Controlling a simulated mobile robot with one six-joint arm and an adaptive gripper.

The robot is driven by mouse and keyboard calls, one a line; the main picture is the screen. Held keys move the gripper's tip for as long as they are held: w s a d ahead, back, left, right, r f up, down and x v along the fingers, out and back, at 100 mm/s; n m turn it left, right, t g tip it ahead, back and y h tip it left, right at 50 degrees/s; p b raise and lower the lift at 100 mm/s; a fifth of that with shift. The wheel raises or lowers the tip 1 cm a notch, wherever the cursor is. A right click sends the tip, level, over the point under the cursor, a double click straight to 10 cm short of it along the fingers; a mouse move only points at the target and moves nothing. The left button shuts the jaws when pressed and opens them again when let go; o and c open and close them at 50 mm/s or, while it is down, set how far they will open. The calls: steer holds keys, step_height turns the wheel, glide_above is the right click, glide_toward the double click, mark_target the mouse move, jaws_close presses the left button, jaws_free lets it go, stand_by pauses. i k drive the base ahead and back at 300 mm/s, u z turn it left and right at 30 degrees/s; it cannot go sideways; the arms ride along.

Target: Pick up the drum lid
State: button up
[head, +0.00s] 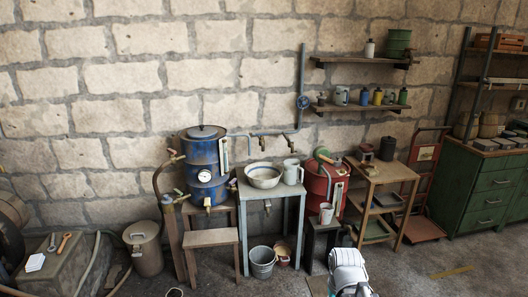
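A blue drum (205,170) with a round gauge on its front stands left of centre on a wooden stand against the wall. A dark round lid (203,132) with a small knob sits on top of it. A red drum (318,186) stands farther right; pipes and small items partly hide its top, so I cannot tell whether it has its own lid. Part of my white arm (348,270) shows at the bottom, right of centre, well away from the blue drum. My gripper's fingers cannot be made out in this view.
A small table (271,191) holds a bowl (263,175) and a mug (292,171) between the drums. A low wooden stool (211,238) stands before the blue drum. A pipe (301,85) runs up the wall. Open floor (430,255) lies at the right.

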mark_target(202, 131)
steer(key=u, duration=0.05)
steer(key=i, duration=3.35)
steer(key=u, duration=1.55)
